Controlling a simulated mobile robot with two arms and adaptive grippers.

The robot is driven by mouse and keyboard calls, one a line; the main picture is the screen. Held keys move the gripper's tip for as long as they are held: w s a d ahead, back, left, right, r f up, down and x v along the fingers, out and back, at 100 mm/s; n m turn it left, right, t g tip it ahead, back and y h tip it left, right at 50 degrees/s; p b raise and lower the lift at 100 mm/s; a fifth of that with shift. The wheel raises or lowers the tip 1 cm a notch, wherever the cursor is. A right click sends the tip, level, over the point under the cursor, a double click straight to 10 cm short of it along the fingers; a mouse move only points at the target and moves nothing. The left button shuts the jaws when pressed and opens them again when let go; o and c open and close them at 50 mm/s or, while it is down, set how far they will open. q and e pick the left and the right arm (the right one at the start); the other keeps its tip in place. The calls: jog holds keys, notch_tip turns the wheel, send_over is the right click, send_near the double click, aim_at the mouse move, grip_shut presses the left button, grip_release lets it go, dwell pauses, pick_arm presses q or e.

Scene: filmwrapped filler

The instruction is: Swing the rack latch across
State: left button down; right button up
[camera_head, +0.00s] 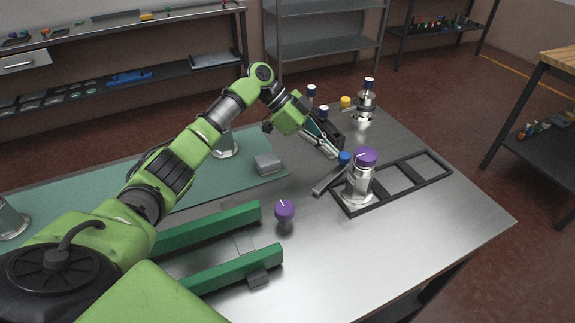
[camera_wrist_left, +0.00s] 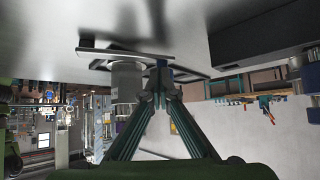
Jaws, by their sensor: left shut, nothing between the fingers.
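The rack (camera_head: 408,185) is a black open frame with several bays, lying on the grey table. The latch (camera_head: 326,182) is a grey bar at the rack's left end, with a blue knob (camera_head: 344,158) at its far end. It also shows in the left wrist view as a flat bar (camera_wrist_left: 118,53). A metal canister (camera_head: 358,188) with a purple cap stands upright in the rack's left bay, beside the bar. My left gripper (camera_head: 336,154) is shut and empty, its fingertips close beside the blue knob; I cannot tell whether they touch. My right gripper is not in view.
A purple knob (camera_head: 284,210) stands near two green rails (camera_head: 230,268). A grey block (camera_head: 268,164) lies on the green mat (camera_head: 205,187). Behind my gripper are a black holder (camera_head: 328,130) with blue-capped items and a metal fitting (camera_head: 365,106). The table's front right is clear.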

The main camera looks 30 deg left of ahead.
aim_at(343, 158)
pick_arm(q)
jog(key=shift+w+d+f, duration=0.1)
jog(key=shift+d+f, duration=0.05)
jog(key=shift+d, duration=1.85)
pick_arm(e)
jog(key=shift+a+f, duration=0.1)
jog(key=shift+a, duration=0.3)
